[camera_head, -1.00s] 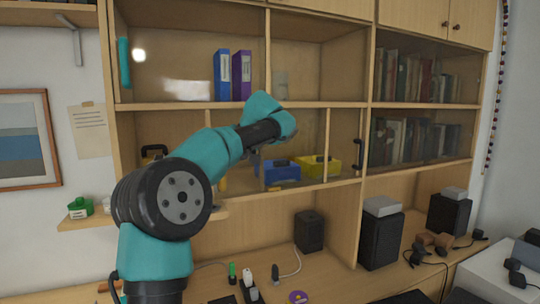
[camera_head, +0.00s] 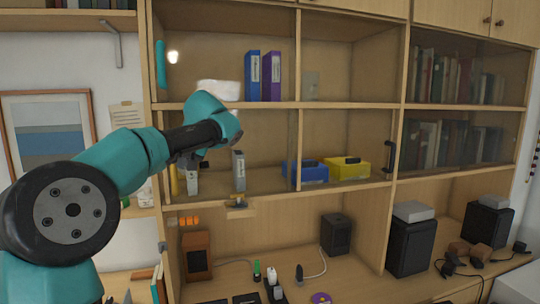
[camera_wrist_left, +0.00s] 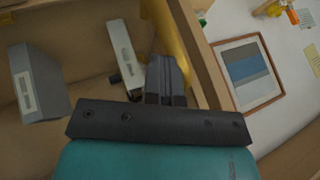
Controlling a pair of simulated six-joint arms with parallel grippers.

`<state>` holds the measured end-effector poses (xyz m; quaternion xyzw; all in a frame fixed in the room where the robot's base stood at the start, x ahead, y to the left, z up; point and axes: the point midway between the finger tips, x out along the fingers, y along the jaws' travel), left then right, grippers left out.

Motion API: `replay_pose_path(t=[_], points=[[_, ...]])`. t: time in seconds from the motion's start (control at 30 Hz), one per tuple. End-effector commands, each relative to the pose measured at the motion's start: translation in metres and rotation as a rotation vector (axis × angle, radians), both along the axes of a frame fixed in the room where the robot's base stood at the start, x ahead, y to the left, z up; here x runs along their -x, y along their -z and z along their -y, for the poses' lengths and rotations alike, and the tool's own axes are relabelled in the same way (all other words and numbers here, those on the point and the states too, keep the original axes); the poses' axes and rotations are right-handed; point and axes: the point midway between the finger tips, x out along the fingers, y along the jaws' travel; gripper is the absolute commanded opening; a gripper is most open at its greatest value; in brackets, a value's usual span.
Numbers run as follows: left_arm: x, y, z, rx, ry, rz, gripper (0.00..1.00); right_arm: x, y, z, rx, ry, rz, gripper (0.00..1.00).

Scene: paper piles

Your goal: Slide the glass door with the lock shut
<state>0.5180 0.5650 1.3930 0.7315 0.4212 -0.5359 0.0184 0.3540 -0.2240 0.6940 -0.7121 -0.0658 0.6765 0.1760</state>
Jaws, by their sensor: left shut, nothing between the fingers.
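The wooden cabinet (camera_head: 285,105) has glass-fronted bays; the clear panes are hard to make out. A black upright handle (camera_head: 390,157) is at the right of the lower middle bay. A small brass-coloured piece (camera_head: 237,201), perhaps the lock, is at that bay's bottom edge; I cannot tell which pane it belongs to. My left gripper (camera_head: 191,162) is shut and empty at the bay's left end, near a yellow upright item (camera_head: 173,180). Its closed fingers (camera_wrist_left: 165,80) show beside that item in the left wrist view; contact is unclear. My right gripper is out of view.
Grey binders (camera_head: 238,171), a blue box (camera_head: 305,171) and a yellow box (camera_head: 347,168) stand in the lower bay. Blue (camera_head: 252,76) and purple (camera_head: 272,76) binders stand above. Speakers (camera_head: 411,245) and small items occupy the desk below. A framed picture (camera_head: 50,130) hangs left.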

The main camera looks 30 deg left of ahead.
Motion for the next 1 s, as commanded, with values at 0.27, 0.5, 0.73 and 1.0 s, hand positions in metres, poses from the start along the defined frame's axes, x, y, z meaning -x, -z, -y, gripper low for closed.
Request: replay_pose_path(t=[0.27, 0.5, 0.73, 1.0], points=[[-0.002, 0.000, 0.001, -0.001, 0.015, 0.000, 0.00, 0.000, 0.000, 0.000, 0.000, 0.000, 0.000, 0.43], [-0.002, 0.000, 0.001, -0.001, 0.014, 0.001, 0.00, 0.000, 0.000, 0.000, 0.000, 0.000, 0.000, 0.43], [-0.006, 0.000, 0.009, -0.001, 0.014, -0.001, 0.00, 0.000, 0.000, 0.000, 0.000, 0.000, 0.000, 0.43], [-0.019, -0.009, 0.038, -0.002, 0.010, 0.005, 0.00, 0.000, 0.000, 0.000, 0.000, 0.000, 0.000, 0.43]])
